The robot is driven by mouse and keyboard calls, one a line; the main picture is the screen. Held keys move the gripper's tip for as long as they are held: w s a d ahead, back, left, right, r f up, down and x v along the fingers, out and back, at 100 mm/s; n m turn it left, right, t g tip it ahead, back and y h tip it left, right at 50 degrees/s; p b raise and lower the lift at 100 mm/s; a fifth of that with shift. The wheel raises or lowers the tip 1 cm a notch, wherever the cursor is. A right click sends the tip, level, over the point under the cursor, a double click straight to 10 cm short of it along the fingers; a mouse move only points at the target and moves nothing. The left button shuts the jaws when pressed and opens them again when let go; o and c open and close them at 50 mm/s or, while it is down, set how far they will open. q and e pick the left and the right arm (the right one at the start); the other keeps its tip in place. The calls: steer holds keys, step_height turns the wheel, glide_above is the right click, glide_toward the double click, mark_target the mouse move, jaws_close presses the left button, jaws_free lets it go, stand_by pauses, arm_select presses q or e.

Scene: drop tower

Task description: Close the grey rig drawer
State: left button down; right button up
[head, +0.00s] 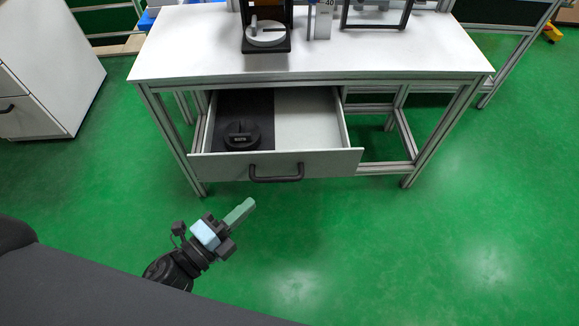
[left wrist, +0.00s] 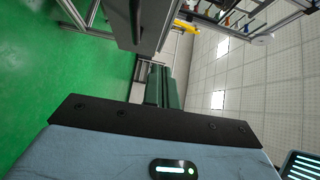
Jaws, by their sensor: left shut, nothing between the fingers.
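The grey rig drawer (head: 220,168) under the white table stands open in the head view, pulled out toward me. Its dark bar handle (head: 276,174) is at the middle of the front panel. A round black weight (head: 241,135) sits on a dark mat in the left part of the drawer. My left gripper (head: 246,208) is shut and empty, in front of and below the drawer front, left of the handle and apart from it. Its closed fingers (left wrist: 165,88) also show in the left wrist view, with a grey panel, likely the drawer front, above. My right gripper is not in view.
The white table top (head: 400,58) carries a black stand with a white disc (head: 265,34) and a dark frame (head: 377,14). Metal table legs (head: 440,135) stand either side of the drawer. A white cabinet (head: 45,70) is at left. The green floor in front is clear.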

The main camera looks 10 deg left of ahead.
arm_select(q)
steer(key=shift+w+d+r, duration=0.1)
steer(key=shift+w+d, duration=0.05)
steer(key=shift+w, duration=0.05)
glide_toward(291, 152)
steer(key=d, duration=0.1)
steer(key=w+d, duration=0.1)
steer(key=d, duration=0.1)
steer(key=shift+d, duration=0.25)
steer(key=w, duration=0.3)
steer(key=shift+a, duration=0.3)
steer(key=shift+w+a, duration=0.15)
steer(key=shift+w, duration=0.4)
